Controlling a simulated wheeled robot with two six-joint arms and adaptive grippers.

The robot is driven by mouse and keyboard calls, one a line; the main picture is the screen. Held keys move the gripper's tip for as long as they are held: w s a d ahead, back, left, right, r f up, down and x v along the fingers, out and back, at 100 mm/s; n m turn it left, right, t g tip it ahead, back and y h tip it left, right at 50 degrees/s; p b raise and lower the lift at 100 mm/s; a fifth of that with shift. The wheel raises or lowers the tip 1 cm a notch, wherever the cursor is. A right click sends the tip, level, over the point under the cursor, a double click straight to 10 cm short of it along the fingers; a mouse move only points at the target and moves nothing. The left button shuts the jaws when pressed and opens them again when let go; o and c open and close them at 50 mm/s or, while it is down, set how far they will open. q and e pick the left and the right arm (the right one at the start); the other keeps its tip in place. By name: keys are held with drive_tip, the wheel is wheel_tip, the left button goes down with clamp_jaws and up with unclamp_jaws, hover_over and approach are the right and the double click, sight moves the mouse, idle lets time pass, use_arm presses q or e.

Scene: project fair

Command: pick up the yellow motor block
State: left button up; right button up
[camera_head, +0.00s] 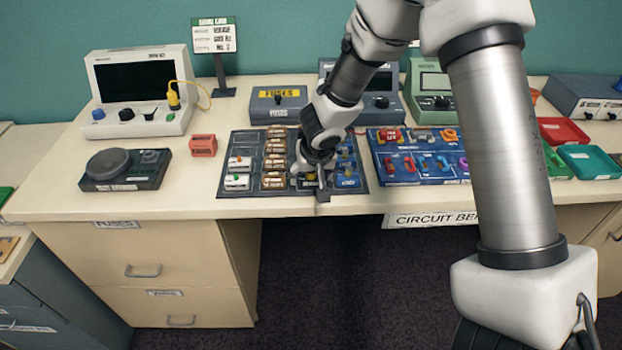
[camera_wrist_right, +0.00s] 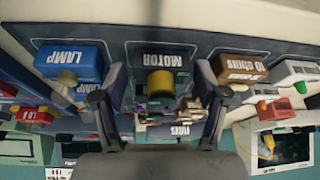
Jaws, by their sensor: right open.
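The motor block (camera_wrist_right: 160,58), dark with a MOTOR label and a yellow cylinder (camera_wrist_right: 160,82), sits in its place on the parts board in the right wrist view. My right gripper (camera_wrist_right: 160,77) is open, one finger on either side of the block. In the head view the right gripper (camera_head: 320,184) is low over the front of the dark parts board (camera_head: 258,203). It hides most of the motor block there. I cannot tell whether the fingers touch the block. My left gripper is not in view.
A blue LAMP block (camera_wrist_right: 70,62) and a brown 10 ohms block (camera_wrist_right: 238,68) flank the motor block closely. A blue tray of coloured parts (camera_head: 418,179) lies to the right. An orange-red box (camera_head: 203,145) and a black device (camera_head: 124,170) stand left.

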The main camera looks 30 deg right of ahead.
drive_tip(key=shift+s+r, duration=0.1)
drive_tip(key=shift+c, duration=0.9)
drive_tip(key=c, duration=0.8)
drive_tip(key=shift+c, duration=0.2)
